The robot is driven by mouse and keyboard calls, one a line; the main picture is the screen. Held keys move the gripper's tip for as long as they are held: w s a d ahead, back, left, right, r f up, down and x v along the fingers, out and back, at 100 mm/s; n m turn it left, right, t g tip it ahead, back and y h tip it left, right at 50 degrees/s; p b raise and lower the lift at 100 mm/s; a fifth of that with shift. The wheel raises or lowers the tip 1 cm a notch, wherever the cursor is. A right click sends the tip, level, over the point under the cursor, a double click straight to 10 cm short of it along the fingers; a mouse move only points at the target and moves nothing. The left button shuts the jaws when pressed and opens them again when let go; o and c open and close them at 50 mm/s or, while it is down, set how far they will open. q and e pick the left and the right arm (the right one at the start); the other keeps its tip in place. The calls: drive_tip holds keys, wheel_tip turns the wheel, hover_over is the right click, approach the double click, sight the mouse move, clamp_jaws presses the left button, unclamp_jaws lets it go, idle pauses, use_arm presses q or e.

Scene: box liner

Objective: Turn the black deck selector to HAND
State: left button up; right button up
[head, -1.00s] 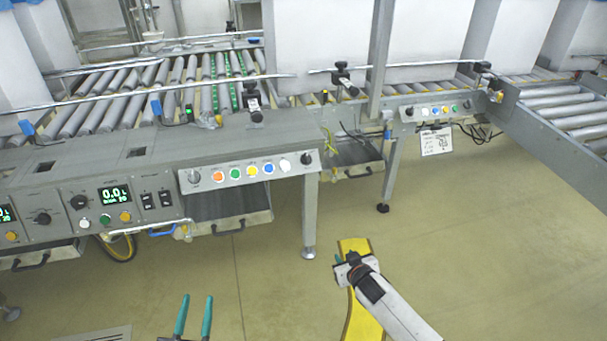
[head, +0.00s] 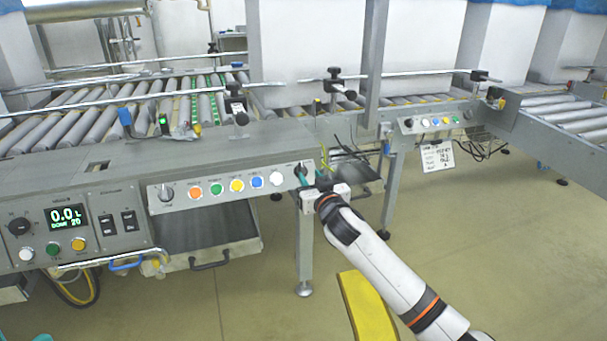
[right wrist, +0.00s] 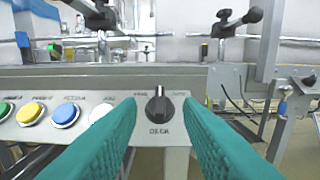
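The black deck selector (right wrist: 160,106) is a round knob above the word DECK on the grey panel. Its ridge stands about upright, between a small label at upper left and one at upper right, both too blurred to read surely. In the head view the selector (head: 300,170) is at the panel's right end, partly covered by my gripper. My right gripper (right wrist: 159,104) is open, its teal fingers on either side of the knob, with gaps showing. It also shows in the head view (head: 313,180). Only a teal sliver of my left gripper (head: 40,338) shows at the bottom left.
A white button (right wrist: 102,115), a blue button (right wrist: 66,115) and a yellow button (right wrist: 31,113) sit left of the selector. A grey knob (head: 166,193) is at the panel's left end. A table leg (head: 305,245) stands below. A second panel (head: 435,121) is farther right.

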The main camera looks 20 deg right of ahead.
sight(302, 167)
drive_tip(key=shift+w+a+b, duration=0.1)
drive_tip(key=shift+w+b, duration=0.75)
drive_tip(key=shift+w, duration=2.15)
drive_tip(key=shift+f, duration=0.1)
clamp_jaws()
